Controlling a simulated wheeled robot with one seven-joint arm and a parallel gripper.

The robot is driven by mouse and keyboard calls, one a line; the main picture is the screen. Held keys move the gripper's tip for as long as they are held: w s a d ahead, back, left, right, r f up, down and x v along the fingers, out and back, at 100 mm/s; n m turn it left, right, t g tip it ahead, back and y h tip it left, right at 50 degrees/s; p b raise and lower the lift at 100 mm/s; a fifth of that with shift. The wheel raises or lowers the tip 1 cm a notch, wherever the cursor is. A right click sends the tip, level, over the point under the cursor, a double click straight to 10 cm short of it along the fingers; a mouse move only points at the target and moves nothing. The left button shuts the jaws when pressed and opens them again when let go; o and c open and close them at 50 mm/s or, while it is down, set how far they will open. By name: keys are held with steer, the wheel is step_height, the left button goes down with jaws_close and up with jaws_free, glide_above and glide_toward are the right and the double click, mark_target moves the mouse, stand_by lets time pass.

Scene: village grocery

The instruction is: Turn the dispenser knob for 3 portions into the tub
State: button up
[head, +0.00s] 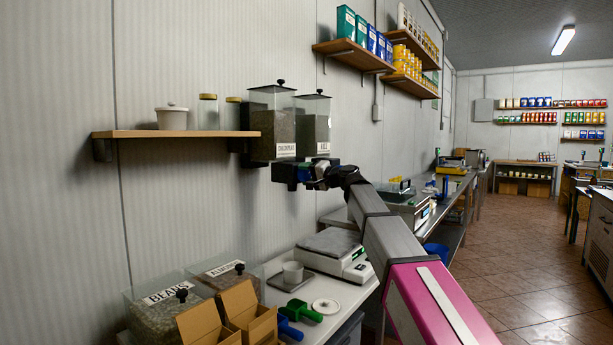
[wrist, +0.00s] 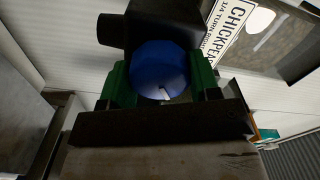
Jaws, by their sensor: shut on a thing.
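The chickpea dispenser (head: 271,125) is a clear bin with a black lid and a white label, mounted on the wall. The label also shows in the wrist view, reading "CHICKPE…" and "1/4 turn". Its round blue knob (wrist: 160,68) sits between the green fingers of my gripper (wrist: 160,80), which is shut on it. In the head view my gripper (head: 314,173) is at the dispenser's base, and the knob is mostly hidden there.
A second dispenser (head: 313,125) hangs close on the right. A wooden shelf (head: 185,134) with jars is on the left. Below are a scale (head: 330,243), bean bins (head: 165,310), cardboard boxes (head: 250,320), scoops (head: 303,311) and a round white lid (head: 326,306).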

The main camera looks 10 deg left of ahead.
steer(key=m, duration=0.5)
steer(key=shift+m, duration=0.7)
steer(key=o, duration=0.9)
steer(key=shift+d, duration=0.1)
steer(key=v, duration=1)
steer(key=shift+s+d+f, duration=0.1)
steer(key=shift+s+d, duration=0.05)
steer(key=shift+d, duration=0.1)
